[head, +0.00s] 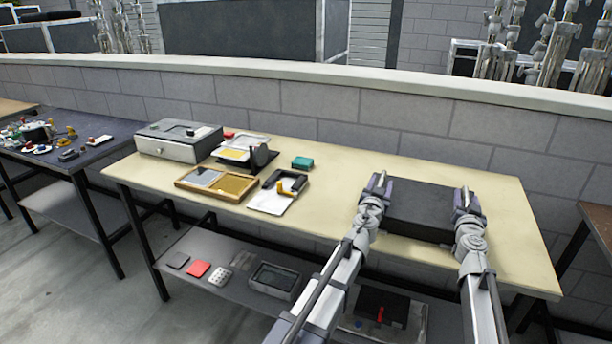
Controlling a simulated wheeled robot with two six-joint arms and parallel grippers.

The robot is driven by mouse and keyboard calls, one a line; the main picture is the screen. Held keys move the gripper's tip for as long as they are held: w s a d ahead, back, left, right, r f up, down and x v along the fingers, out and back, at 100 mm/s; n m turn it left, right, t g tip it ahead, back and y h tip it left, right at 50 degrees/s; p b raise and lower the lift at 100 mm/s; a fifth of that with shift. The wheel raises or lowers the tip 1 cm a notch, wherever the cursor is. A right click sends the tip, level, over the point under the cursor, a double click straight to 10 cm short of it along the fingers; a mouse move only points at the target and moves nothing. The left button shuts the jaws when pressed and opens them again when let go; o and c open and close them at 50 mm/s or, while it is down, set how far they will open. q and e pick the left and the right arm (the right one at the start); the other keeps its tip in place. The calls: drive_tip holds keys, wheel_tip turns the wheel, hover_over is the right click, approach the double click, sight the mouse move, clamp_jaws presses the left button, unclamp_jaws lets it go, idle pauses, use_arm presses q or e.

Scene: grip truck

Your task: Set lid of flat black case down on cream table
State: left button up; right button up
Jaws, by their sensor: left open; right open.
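The flat black case or its lid (420,206) is a dark, flat, rectangular block at the right part of the cream table (340,165). It looks level; I cannot tell whether this is the lid alone or the whole case, nor whether its underside touches the table. My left gripper (378,187) is open at its left end. My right gripper (464,203) is open at its right end. The fingers hide parts of both ends.
A grey metal box (165,145), a wooden tray (213,184), a black stapler-like item (287,184) and a teal block (302,163) stand to the left. A low block wall (300,105) runs behind. Bare tabletop lies between the teal block and my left gripper.

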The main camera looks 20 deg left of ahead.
use_arm(q)
drive_tip(key=s, duration=1)
drive_tip(key=shift+s+d, duration=0.15)
drive_tip(key=shift+s, duration=0.15)
use_arm(e)
drive_tip(key=shift+s, duration=0.15)
drive_tip(key=s, duration=1.1)
drive_tip(key=shift+s, duration=0.4)
drive_tip(key=shift+d, duration=0.1)
